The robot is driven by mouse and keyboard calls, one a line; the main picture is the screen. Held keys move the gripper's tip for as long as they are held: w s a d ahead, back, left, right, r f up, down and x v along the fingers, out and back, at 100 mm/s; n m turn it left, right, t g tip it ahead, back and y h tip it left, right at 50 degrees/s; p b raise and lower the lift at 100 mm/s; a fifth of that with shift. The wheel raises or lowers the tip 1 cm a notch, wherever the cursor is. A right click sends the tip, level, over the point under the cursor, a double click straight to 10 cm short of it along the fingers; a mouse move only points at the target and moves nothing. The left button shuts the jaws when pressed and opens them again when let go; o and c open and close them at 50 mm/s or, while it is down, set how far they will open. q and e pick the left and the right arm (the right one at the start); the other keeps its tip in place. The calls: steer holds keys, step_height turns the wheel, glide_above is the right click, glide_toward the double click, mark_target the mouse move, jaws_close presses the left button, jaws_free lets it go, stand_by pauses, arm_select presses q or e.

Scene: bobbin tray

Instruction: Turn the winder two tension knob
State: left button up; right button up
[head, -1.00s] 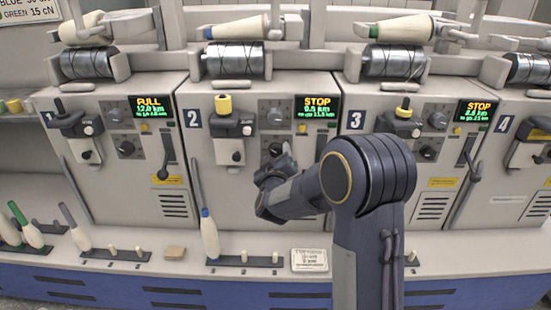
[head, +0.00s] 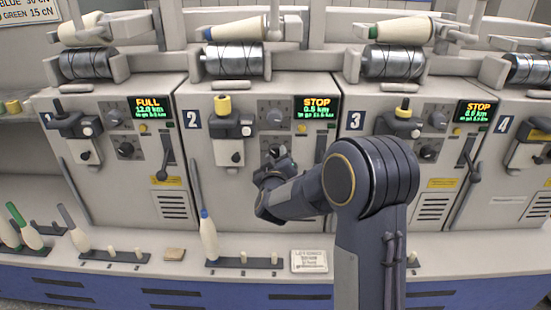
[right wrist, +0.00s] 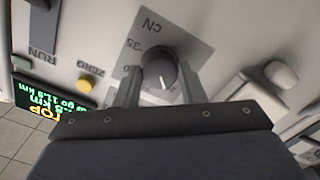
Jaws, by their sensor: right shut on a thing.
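The winder two tension knob (right wrist: 160,68) is a dark round knob on a grey scale plate marked "CN" and "35" in the right wrist view. My right gripper (right wrist: 158,88) has one finger on each side of it and is shut on it. In the head view my right gripper (head: 276,154) is at the lower knob on the front of winder two (head: 222,98), and its fingers mostly cover that knob. The winder two display (head: 317,107) reads STOP. It also shows upside down in the right wrist view (right wrist: 50,108). My left gripper is not in view.
Another knob (head: 275,116) sits just above the gripper. A yellow-topped tensioner (head: 222,106) stands out to its left. Winders one and three flank winder two.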

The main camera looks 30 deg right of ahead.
steer(key=m+b, duration=0.2)
steer(key=m, duration=0.3)
steer(key=shift+f+b, duration=0.15)
steer(key=shift+b, duration=0.15)
steer(key=m+b, duration=0.2)
steer(key=m, duration=0.2)
steer(key=shift+m, duration=0.3)
steer(key=m+b, duration=0.3)
steer(key=m, duration=0.2)
steer(key=shift+b, duration=0.35)
steer(key=shift+m+b, duration=1.1)
steer(key=shift+m, duration=1)
steer(key=o, duration=1)
